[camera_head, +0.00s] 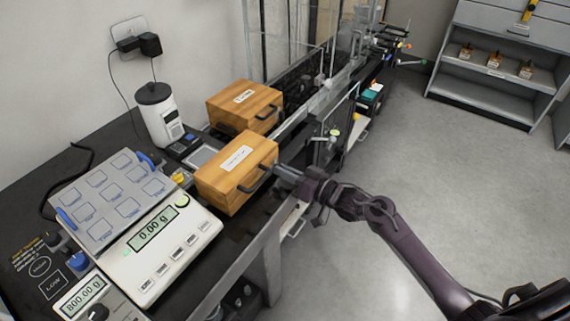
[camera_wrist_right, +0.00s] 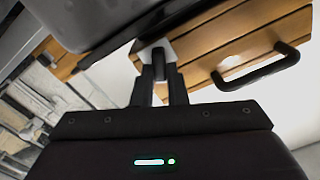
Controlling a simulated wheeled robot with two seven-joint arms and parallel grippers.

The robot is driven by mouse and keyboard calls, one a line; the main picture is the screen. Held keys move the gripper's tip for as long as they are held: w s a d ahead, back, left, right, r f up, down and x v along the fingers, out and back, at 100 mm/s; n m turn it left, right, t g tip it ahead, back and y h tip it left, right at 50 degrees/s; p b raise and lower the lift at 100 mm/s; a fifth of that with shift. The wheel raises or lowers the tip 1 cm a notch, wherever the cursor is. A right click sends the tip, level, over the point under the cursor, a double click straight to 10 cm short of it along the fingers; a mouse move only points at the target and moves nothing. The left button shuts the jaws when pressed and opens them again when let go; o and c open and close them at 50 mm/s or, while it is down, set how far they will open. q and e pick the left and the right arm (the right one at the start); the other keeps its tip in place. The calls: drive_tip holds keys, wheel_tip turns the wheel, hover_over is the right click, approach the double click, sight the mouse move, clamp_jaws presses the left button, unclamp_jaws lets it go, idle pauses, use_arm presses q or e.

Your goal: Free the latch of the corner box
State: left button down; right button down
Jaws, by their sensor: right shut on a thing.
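A wooden box (camera_head: 235,172) with a white label stands near the table's front edge, behind the scale. It has a black handle (camera_head: 258,178) on its front, which also shows in the right wrist view (camera_wrist_right: 262,70). A second, similar wooden box (camera_head: 244,106) stands farther back. My right gripper (camera_head: 282,171) reaches the front of the nearer box, beside the handle. In the right wrist view, its fingers (camera_wrist_right: 160,72) are shut at a small pale latch piece (camera_wrist_right: 156,48) on the wood, partly hidden by the fingers. The lid looks closed. My left gripper is not in view.
A scale (camera_head: 160,245) reading 0.00 g and a grey keypad panel (camera_head: 112,200) are left of the nearer box. A white and black canister (camera_head: 158,115) stands by the wall. Glass panels and a rail run behind. Open floor (camera_head: 430,190) lies to the right.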

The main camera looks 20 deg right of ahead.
drive_tip(key=m+p, duration=0.2)
drive_tip(key=m, duration=0.1)
drive_tip(key=shift+w+r, duration=0.1)
drive_tip(key=shift+r, duration=0.1)
drive_tip(key=m+p, duration=0.2)
drive_tip(key=m, duration=0.1)
drive_tip(key=shift+w+d+f+m+p, duration=0.1)
drive_tip(key=shift+d+f+m+p, duration=0.05)
drive_tip(key=shift+m+p, duration=0.2)
drive_tip(key=shift+f+m+p, duration=0.1)
drive_tip(key=shift+m+p, duration=0.7)
drive_tip(key=shift+m, duration=0.45)
drive_tip(key=shift+f+m+p, duration=0.25)
drive_tip(key=shift+m+p, duration=0.55)
drive_tip(key=shift+m, duration=1)
drive_tip(key=c, duration=1.4)
unclamp_jaws()
drive_tip(key=shift+d+f, duration=0.1)
drive_tip(key=shift+c, duration=0.2)
